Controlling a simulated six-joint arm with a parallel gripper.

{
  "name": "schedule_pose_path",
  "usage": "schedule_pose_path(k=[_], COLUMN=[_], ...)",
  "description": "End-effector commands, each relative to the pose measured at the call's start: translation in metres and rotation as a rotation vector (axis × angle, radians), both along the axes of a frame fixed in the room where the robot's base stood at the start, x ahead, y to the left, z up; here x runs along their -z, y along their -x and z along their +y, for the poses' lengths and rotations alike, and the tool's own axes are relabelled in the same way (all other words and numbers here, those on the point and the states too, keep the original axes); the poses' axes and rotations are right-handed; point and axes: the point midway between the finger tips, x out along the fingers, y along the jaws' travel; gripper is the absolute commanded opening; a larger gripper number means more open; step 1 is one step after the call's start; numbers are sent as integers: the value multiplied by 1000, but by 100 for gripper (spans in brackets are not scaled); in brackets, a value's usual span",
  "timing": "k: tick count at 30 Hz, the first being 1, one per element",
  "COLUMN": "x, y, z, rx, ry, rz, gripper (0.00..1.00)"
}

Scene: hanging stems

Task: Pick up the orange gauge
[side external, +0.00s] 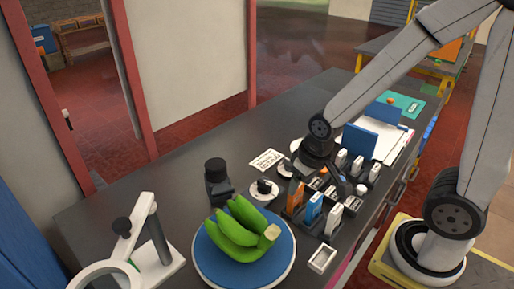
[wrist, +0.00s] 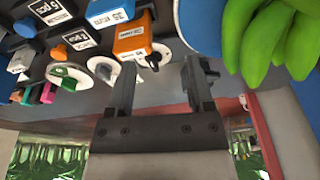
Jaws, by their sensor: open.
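The orange gauge (side external: 295,193) stands upright in a dark rack at the front of the bench, at the left end of a row with a blue and a white one. In the wrist view the orange gauge (wrist: 130,38) shows at top centre-left with a white label. My gripper (wrist: 168,45) is open and empty, its left finger overlapping the gauge's edge in that picture; contact cannot be told. In the side view my gripper (side external: 312,165) hangs just behind and above the rack, its fingertips partly hidden.
Green bananas (side external: 240,222) lie on a blue round plate (side external: 215,262) left of the rack. Several white gauges (side external: 357,165) stand behind it to the right. A round dial piece (side external: 264,189) and a black block (side external: 217,178) stand to the left. Bare bench lies farther back left.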

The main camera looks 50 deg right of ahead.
Motion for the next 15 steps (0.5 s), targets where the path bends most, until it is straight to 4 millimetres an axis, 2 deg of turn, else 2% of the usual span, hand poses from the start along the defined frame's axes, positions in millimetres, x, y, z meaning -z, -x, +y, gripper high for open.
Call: schedule_pose_path(k=[15], x=[9], y=[-21], z=[-22], rx=[722], ry=[-110], rz=[102], gripper=[68])
